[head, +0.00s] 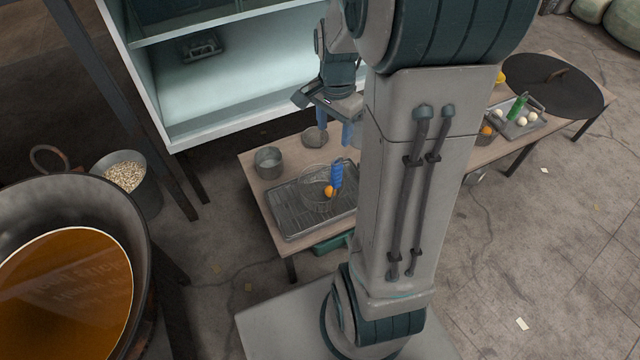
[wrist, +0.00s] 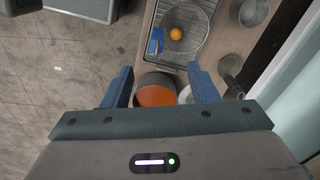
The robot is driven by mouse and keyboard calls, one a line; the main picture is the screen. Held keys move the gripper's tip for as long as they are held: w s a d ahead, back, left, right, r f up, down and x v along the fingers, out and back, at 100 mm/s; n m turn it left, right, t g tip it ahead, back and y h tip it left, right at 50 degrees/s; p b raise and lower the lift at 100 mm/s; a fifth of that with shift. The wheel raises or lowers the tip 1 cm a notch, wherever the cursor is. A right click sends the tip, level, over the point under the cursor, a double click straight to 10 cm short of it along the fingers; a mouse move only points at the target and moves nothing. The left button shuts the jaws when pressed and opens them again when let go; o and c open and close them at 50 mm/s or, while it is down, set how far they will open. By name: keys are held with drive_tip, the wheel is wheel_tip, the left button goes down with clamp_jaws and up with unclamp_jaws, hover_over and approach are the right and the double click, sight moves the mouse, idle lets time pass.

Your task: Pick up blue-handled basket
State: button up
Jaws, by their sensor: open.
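The wire basket (head: 318,203) with a blue handle (head: 337,175) sits on a ridged metal tray (head: 290,213) on the wooden table. An orange ball (head: 329,191) lies in it. In the wrist view the basket (wrist: 196,50) is beyond my fingertips, with its blue handle (wrist: 155,42) at its left side. My gripper (head: 336,126) is open and empty above the table, behind the basket in the head view; it also shows in the wrist view (wrist: 160,68). My arm hides part of the table in the head view.
A pot with orange contents (wrist: 155,95) shows between my fingers, beside a pale bowl (wrist: 186,95). A metal pot (head: 268,162) stands left of the basket. A white-framed cabinet (head: 220,100) rises behind the table. A tray with eggs (head: 518,122) lies at the right.

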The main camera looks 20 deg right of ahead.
sight(338, 167)
drive_tip(key=shift+w+d+f, duration=0.15)
drive_tip(key=shift+d+f, duration=0.05)
drive_tip(key=shift+f, duration=0.5)
wheel_tip(338, 167, down, 8)
drive_tip(key=shift+d+f+b, duration=0.1)
drive_tip(key=shift+f+b, duration=0.05)
drive_tip(key=shift+b, duration=1.1)
drive_tip(key=f+b, duration=0.1)
drive_tip(key=f, duration=0.1)
drive_tip(key=d+f+b, duration=0.1)
drive_tip(key=f, duration=0.2)
drive_tip(key=shift+f, duration=0.15)
drive_tip(key=c, duration=1.1)
